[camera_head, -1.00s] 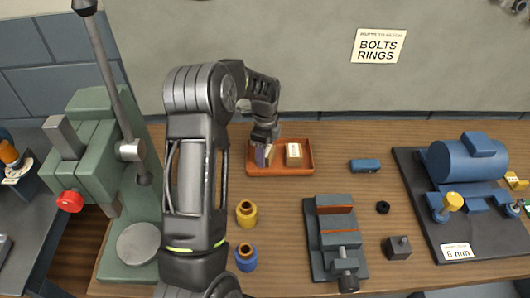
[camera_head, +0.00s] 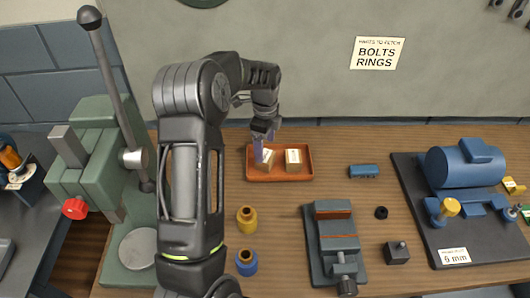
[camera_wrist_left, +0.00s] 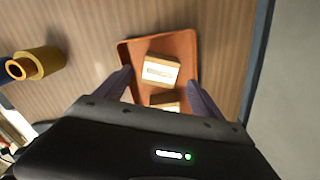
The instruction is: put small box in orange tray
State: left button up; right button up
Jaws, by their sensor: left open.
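The orange tray (camera_head: 280,178) lies on the workbench near the back wall. Two small tan boxes with white labels sit inside it. One small box (camera_head: 293,158) is in the right half of the tray; the other small box (camera_head: 266,160) is in the left half, tilted, beside my left gripper (camera_head: 264,145). In the left wrist view one box (camera_wrist_left: 158,70) shows fully and the other box (camera_wrist_left: 166,100) is partly hidden by the gripper body. The open left fingers (camera_wrist_left: 160,88) are spread over the tray with nothing clearly held. My right gripper is not in view.
Yellow (camera_head: 246,219) and blue (camera_head: 246,262) spools stand in front of the tray. A green press (camera_head: 100,165) stands left. Bench between tray and vise is clear.

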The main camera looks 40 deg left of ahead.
aim_at(265, 156)
pick_arm(q)
notch_tip(265, 156, up, 6)
dwell(1.2)
